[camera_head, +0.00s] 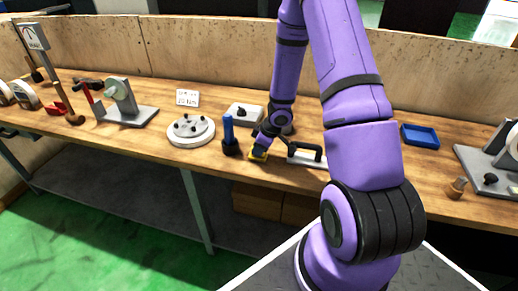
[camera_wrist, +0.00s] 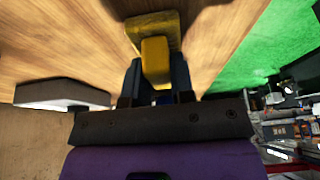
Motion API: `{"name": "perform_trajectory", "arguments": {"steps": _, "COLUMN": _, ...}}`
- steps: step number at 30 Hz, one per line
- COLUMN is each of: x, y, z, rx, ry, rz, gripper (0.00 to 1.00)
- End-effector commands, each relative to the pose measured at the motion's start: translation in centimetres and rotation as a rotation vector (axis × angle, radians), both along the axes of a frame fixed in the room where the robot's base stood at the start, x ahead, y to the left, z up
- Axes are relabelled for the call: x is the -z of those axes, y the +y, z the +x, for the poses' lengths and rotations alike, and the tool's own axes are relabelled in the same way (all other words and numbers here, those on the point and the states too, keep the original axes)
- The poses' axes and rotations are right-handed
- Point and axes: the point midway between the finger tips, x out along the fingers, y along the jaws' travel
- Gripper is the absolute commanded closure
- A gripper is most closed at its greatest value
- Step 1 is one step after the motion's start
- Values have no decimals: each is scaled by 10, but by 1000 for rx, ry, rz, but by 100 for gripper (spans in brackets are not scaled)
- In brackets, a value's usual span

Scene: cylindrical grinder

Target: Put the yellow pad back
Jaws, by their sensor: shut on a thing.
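The yellow pad (camera_head: 258,154) is at the front part of the wooden bench, just under my gripper (camera_head: 262,145). In the wrist view the yellow pad (camera_wrist: 152,30) has a flat, mottled base and a raised yellow block. My gripper (camera_wrist: 156,82) is shut on that block, with one dark finger on each side. The pad appears to be at or very near the bench top; I cannot tell whether it touches the wood.
A blue-handled tool (camera_head: 228,134) stands close left of my gripper. A black-handled block (camera_head: 305,155) is close on the right. A grey box with a knob (camera_head: 244,113) is behind. A round white plate (camera_head: 191,131) and a blue tray (camera_head: 420,135) stand farther off.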

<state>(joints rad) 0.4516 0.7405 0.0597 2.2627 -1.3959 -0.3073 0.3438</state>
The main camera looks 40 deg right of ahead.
Motion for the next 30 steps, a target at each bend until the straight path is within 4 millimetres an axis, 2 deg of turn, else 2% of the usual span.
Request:
{"name": "perform_trajectory", "arguments": {"steps": 6, "x": 2, "y": 0, "z": -1, "rx": 0, "ry": 1, "rz": 0, "gripper": 100}}
{"name": "perform_trajectory", "arguments": {"steps": 7, "x": 2, "y": 0, "z": -1, "rx": 0, "ry": 1, "rz": 0, "gripper": 72}}
{"name": "perform_trajectory", "arguments": {"steps": 9, "x": 2, "y": 0, "z": -1, "rx": 0, "ry": 1, "rz": 0, "gripper": 56}}
{"name": "perform_trajectory", "arguments": {"steps": 10, "x": 2, "y": 0, "z": -1, "rx": 0, "ry": 1, "rz": 0, "gripper": 51}}
{"name": "perform_trajectory", "arguments": {"steps": 22, "x": -4, "y": -2, "z": -2, "rx": -1, "ry": -1, "rz": 0, "gripper": 51}}
{"name": "perform_trajectory", "arguments": {"steps": 30, "x": -37, "y": -10, "z": -12, "rx": -2, "ry": -3, "rz": -2, "gripper": 51}}
